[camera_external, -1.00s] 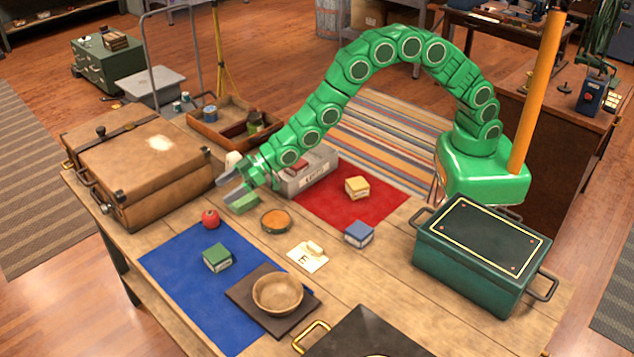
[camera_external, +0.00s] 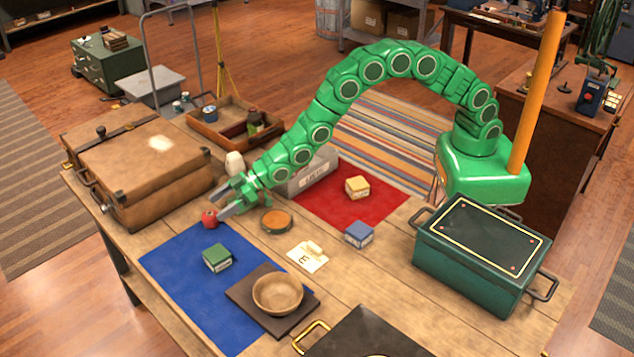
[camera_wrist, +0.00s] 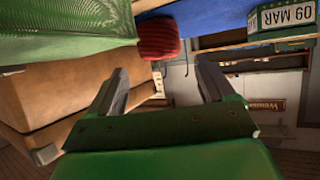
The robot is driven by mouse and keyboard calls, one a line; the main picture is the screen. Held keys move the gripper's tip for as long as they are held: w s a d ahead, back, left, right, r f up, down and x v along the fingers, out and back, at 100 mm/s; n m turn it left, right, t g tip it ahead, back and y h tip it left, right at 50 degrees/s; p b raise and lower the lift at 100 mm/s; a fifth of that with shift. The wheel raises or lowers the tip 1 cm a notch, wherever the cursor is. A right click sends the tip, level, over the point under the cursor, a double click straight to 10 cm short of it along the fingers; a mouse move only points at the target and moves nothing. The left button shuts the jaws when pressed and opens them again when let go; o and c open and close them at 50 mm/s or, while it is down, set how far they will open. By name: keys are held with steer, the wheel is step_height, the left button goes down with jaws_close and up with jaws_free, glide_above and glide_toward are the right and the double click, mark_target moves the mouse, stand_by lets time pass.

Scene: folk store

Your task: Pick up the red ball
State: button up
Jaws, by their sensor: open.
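The red ball (camera_external: 209,219) sits on the wooden table, by the upper left corner of the blue mat (camera_external: 190,265) and near the brown suitcase. My gripper (camera_external: 222,204) is low over the table with its fingertips right beside the ball. In the wrist view my gripper (camera_wrist: 160,85) is open, and the red ball (camera_wrist: 158,38) shows just beyond the gap between the fingers, with nothing held. Whether a finger touches the ball cannot be told.
The brown suitcase (camera_external: 140,170) stands left of the ball. A round orange-topped dish (camera_external: 277,221) and a green box (camera_external: 217,258) are nearby. A wooden bowl (camera_external: 278,293) stands on a dark board. A white bottle (camera_external: 235,163) stands behind my gripper.

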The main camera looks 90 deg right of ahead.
mark_target(207, 214)
steer(key=shift+x, duration=1.75)
steer(key=shift+w+a+f, duration=0.25)
steer(key=shift+w+a, duration=0.05)
steer(key=shift+w, duration=0.15)
steer(key=c, duration=1)
